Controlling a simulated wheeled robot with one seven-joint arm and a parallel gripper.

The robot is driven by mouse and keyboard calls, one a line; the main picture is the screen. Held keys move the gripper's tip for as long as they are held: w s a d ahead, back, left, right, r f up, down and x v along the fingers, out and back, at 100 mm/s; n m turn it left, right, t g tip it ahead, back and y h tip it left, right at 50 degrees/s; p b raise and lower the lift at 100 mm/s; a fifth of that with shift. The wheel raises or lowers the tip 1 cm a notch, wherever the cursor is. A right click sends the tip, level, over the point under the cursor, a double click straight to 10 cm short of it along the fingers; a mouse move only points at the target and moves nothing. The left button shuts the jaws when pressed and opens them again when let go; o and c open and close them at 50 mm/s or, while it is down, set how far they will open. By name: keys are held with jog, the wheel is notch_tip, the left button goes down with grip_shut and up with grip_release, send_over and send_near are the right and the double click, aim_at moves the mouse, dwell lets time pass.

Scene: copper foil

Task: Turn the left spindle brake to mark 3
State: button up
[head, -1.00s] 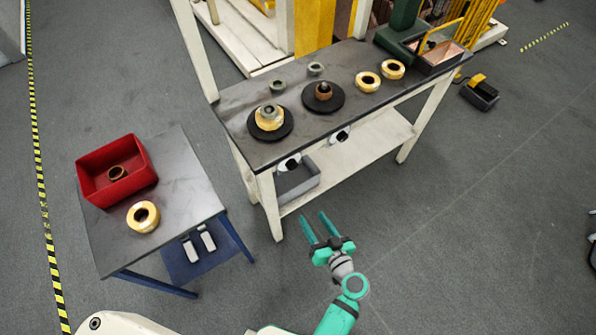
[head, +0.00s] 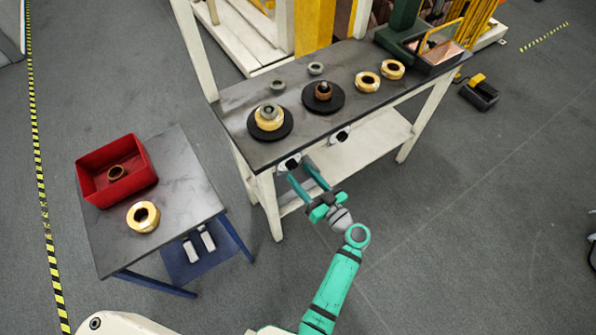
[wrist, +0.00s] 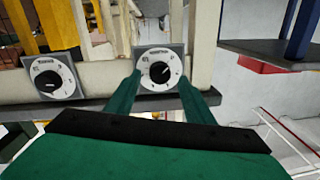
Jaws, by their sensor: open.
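The left spindle brake dial (head: 289,163) is a white round dial with a black knob on the workbench's front edge. It also shows in the wrist view (wrist: 159,70), on a grey square plate, with marks too small to read surely. My gripper (head: 300,169) is open and empty, just in front of this dial. In the wrist view its two fingers (wrist: 161,80) stand either side of the dial's lower part; I cannot tell whether they touch it. The right brake dial (head: 340,135) is a similar dial; in the wrist view it shows at left (wrist: 53,77).
The workbench (head: 240,110) carries a left spindle with a gold roll (head: 269,123), a right spindle with a copper-brown roll (head: 323,92), and loose rings. Its lower shelf (head: 375,140) lies below. A side table (head: 185,180) holds a red bin (head: 95,180) and gold ring (head: 143,216).

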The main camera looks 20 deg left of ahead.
aim_at(292, 165)
jog(key=shift+x, duration=1.2)
jog(key=c, duration=1)
jog(key=shift+c, duration=0.2)
